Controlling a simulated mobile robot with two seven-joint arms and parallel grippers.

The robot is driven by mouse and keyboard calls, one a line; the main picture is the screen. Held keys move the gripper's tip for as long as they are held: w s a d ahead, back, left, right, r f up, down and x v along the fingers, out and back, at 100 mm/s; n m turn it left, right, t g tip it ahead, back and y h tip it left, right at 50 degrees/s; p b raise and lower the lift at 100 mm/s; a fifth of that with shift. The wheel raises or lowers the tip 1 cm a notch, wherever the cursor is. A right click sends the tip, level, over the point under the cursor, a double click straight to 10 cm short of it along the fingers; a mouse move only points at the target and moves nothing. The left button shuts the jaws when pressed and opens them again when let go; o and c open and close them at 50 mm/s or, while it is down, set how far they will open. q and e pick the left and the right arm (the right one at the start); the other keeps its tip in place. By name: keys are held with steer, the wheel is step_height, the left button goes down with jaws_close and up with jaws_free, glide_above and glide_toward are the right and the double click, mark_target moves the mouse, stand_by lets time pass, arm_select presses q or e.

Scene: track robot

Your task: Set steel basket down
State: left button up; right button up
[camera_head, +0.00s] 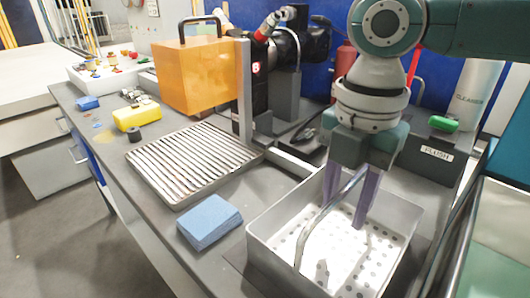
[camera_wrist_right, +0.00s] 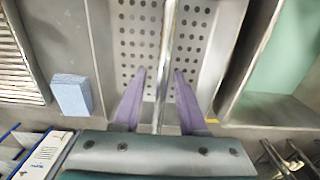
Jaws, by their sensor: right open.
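The steel basket (camera_head: 263,250) is a grey open box with a pale perforated floor and a raised bar handle (camera_head: 325,222). It appears to rest on the dark bench at the front right. My right gripper (camera_head: 348,215) points down over the basket, its two purple fingers apart. In the right wrist view the handle (camera_wrist_right: 166,50) runs between the open fingers (camera_wrist_right: 160,75), with a gap visible on each side. The perforated floor (camera_wrist_right: 138,40) lies below. My left gripper is not in view.
A slatted metal tray (camera_head: 190,160) lies left of the basket, with a blue sponge pad (camera_head: 210,221) between them. An orange box (camera_head: 193,78) stands behind the tray. A yellow sponge (camera_head: 136,118) is farther left. A green-lined bin (camera_wrist_right: 285,60) borders the basket's right side.

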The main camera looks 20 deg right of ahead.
step_height(320, 180, up, 12)
steer(key=shift+r+p, duration=0.2)
steer(key=shift+p, duration=0.55)
